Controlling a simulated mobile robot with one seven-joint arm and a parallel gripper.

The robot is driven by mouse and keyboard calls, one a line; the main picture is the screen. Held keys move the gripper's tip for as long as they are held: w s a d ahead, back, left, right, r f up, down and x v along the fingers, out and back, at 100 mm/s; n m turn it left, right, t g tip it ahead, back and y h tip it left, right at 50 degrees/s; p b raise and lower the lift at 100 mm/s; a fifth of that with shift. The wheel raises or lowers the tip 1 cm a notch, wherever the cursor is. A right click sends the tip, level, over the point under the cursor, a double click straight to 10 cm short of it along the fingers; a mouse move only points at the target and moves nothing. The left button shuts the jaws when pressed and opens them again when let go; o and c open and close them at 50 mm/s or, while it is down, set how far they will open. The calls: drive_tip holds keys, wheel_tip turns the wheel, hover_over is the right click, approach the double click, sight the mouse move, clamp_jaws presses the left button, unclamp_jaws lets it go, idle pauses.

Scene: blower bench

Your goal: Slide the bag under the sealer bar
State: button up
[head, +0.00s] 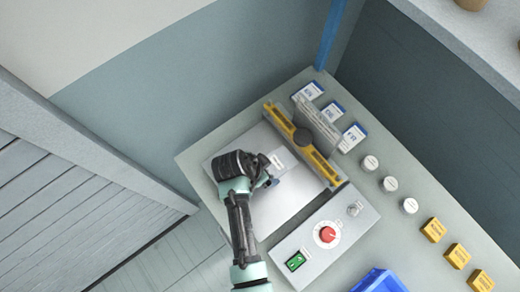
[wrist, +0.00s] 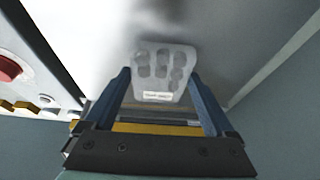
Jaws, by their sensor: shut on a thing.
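The bag (wrist: 165,68) is a clear flat pouch with several grey round pieces and a white label, seen in the wrist view between my blue fingers. My gripper (wrist: 158,84) is shut on the bag. In the head view, my gripper (head: 270,179) is over the pale sealer plate (head: 290,208), and part of the bag (head: 281,160) shows beyond its fingers, towards the bar. The sealer bar (head: 324,169) is yellow and dark with a round black knob, and lies just right of the bag. In the wrist view the yellow bar (wrist: 150,128) shows behind the fingers.
A control box with a red button (head: 327,234) and green switch (head: 295,261) stands in front of the bar. Labelled cards (head: 333,112), white round pots (head: 390,184) and yellow blocks (head: 457,255) line the right side. A blue bin (head: 380,282) is at the bottom.

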sight(279, 161)
drive_tip(key=shift+w+d+b, duration=0.25)
drive_tip(key=shift+w+d, duration=0.45)
drive_tip(key=shift+d, duration=0.25)
drive_tip(key=shift+w+d+b, duration=0.2)
drive_tip(key=shift+w+d, duration=0.5)
drive_tip(key=shift+d, duration=0.2)
drive_tip(key=shift+f, duration=0.25)
drive_tip(key=o, duration=1.3)
